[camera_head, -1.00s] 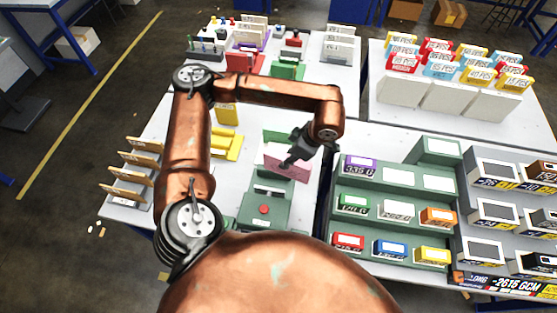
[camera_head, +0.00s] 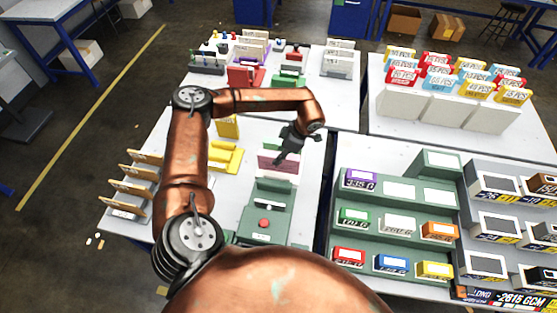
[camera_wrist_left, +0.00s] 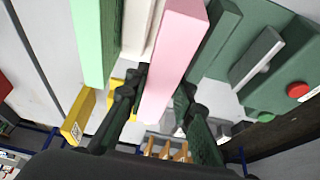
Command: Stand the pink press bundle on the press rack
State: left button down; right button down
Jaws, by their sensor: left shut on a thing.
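The pink press bundle (camera_head: 278,160) is a flat pink slab in the middle of the near table, on the far side of a green press unit (camera_head: 264,209) with a red button. My left gripper (camera_head: 283,158) is shut on it from above. In the left wrist view the pink bundle (camera_wrist_left: 174,55) runs between the two fingers of my left gripper (camera_wrist_left: 160,100). A mint-green slab (camera_wrist_left: 93,40) and a cream slab (camera_wrist_left: 138,25) stand beside it there. I cannot tell which green part is the press rack, or whether the bundle touches it. My right gripper is not seen.
A yellow holder (camera_head: 225,157) stands left of the bundle. Several wooden dividers (camera_head: 130,187) stand at the table's left edge. A green shelf (camera_head: 395,215) with coloured boxes stands to the right across a gap. Some white tabletop is clear right of the bundle.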

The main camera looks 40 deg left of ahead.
pick_arm(q)
jog(key=shift+w+a+f, duration=0.2)
jog(key=shift+a+f, duration=0.1)
jog(key=shift+f, duration=0.1)
notch_tip(320, 180, down, 3)
jog(key=shift+w+a+f, duration=0.1)
jog(key=shift+f, duration=0.1)
jog(key=c, duration=1.7)
grip_release()
jog(key=shift+o, duration=0.2)
jog(key=v, duration=1.2)
